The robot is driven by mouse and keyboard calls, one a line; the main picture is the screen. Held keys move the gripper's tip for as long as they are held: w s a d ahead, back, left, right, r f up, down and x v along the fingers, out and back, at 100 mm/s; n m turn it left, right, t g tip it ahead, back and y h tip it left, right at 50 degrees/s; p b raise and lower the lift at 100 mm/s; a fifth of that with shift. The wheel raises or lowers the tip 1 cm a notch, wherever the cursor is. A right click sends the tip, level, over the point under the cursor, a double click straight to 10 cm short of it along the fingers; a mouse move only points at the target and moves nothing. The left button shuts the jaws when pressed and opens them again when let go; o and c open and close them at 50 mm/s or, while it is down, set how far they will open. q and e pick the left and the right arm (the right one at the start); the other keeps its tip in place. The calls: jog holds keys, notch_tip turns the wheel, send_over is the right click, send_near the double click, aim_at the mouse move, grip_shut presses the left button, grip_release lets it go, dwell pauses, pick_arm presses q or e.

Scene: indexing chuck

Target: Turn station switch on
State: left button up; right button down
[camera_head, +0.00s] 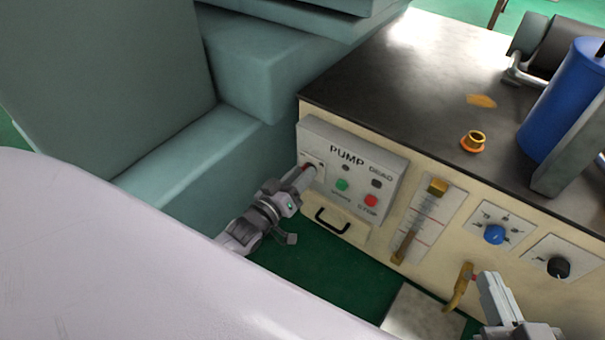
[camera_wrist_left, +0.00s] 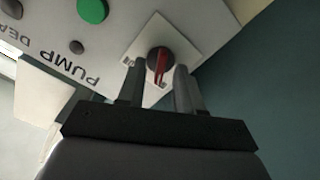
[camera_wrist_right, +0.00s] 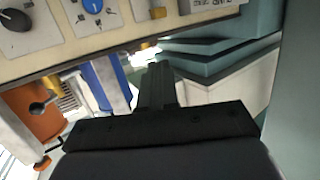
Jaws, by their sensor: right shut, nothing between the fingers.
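The station switch is a dark round knob with a red bar (camera_wrist_left: 159,65) on a white plate of the PUMP panel (camera_head: 390,166). In the head view its red part shows just past my left gripper (camera_head: 303,174), which mostly hides it. In the left wrist view my left gripper (camera_wrist_left: 159,72) is open, one finger on each side of the knob. I cannot tell whether the fingers touch it. My right gripper (camera_head: 487,280) is shut and empty at the lower right of the head view; its closed fingers also show in the right wrist view (camera_wrist_right: 158,85).
The panel also has a green button (camera_head: 342,184) and a red button (camera_head: 371,200). Below is a black handle (camera_head: 332,221). A brass lever (camera_head: 459,288) is close to my right gripper. Blue (camera_head: 494,235) and black (camera_head: 558,267) knobs are on the cream front.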

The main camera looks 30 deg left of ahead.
pick_arm(q)
jog(key=shift+c, duration=0.3)
grip_shut()
pick_arm(e)
jog(key=shift+s, duration=0.1)
pick_arm(q)
jog(key=shift+r+m, duration=0.1)
jog(key=shift+m, duration=0.3)
pick_arm(e)
jog(key=shift+a+r, duration=0.1)
jog(key=shift+r, duration=0.1)
pick_arm(q)
jog(key=m+p, duration=0.1)
jog(key=m, duration=0.2)
jog(key=m+p, duration=0.1)
jog(key=m, duration=0.3)
jog(key=m+p, duration=0.1)
jog(key=m, duration=0.3)
jog(key=shift+d, duration=0.25)
pick_arm(e)
jog(key=shift+w+a+f+m+g, duration=0.15)
jog(key=shift+w+a+m+g, duration=0.05)
jog(key=shift+a+m+g, duration=0.2)
jog(key=shift+w+a+f+m+g, duration=0.1)
jog(key=shift+w+a+m+g, duration=0.15)
jog(key=shift+a, duration=0.25)
